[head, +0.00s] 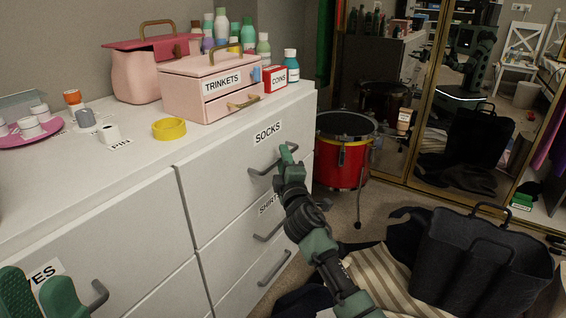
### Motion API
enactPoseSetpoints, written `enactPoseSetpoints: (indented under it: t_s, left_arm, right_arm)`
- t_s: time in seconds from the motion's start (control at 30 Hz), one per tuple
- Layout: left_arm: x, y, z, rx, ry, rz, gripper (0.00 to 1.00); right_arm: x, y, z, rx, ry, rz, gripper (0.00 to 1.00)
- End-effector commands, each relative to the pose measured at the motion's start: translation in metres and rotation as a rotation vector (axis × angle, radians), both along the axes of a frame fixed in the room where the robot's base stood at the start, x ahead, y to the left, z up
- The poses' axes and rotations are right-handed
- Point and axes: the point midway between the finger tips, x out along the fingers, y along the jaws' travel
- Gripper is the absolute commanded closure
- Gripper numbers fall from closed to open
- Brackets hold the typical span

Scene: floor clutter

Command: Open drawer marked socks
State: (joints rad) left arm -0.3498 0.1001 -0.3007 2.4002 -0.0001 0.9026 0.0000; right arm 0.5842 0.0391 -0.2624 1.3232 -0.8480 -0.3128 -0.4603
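The drawer marked SOCKS (221,188) is the top right drawer of the white dresser, and its front looks flush with the dresser. Its label (268,132) is near the top edge. Its grey bar handle (262,171) shows at the left, while my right gripper (288,153) covers the right end. The gripper's fingertips are at the handle, but I cannot tell whether they are closed on it. My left gripper (42,293) is at the lower left, its two green fingers apart with nothing seen between them, near the lower left drawer's handle (96,294).
A pink TRINKETS box (183,95), a yellow ring (169,130) and bottles stand on the dresser top (120,190). A red drum (341,162) stands beyond the dresser. A dark bag (475,262) and striped cloth (375,275) lie on the floor at the right.

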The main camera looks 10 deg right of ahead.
Motion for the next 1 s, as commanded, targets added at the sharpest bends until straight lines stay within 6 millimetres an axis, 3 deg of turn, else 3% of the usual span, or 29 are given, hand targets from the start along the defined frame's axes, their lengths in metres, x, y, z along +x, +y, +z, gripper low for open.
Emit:
enactPoseSetpoints:
  t_s: [0.33, 0.43, 0.47, 1.0]
  left_arm:
    - [0.0005, -0.0002, -0.0019, 0.001, 0.002, 0.0, 0.64]
    - [0.0006, -0.0002, -0.0021, 0.001, 0.003, 0.0, 0.64]
    - [0.0006, -0.0002, -0.0021, 0.001, 0.003, 0.0, 0.64]
    - [0.0008, -0.0003, -0.0023, 0.001, 0.004, 0.0, 0.64]
  right_arm:
    - [0.0051, 0.0, 0.0009, 0.001, 0.001, 0.0, 0.68]
    - [0.005, 0.0, 0.0008, 0.001, 0.001, 0.0, 0.96]
    - [0.005, 0.0, 0.0008, 0.001, 0.001, 0.0, 1.0]
    - [0.0048, 0.0001, 0.0002, 0.001, 0.001, 0.0, 1.0]
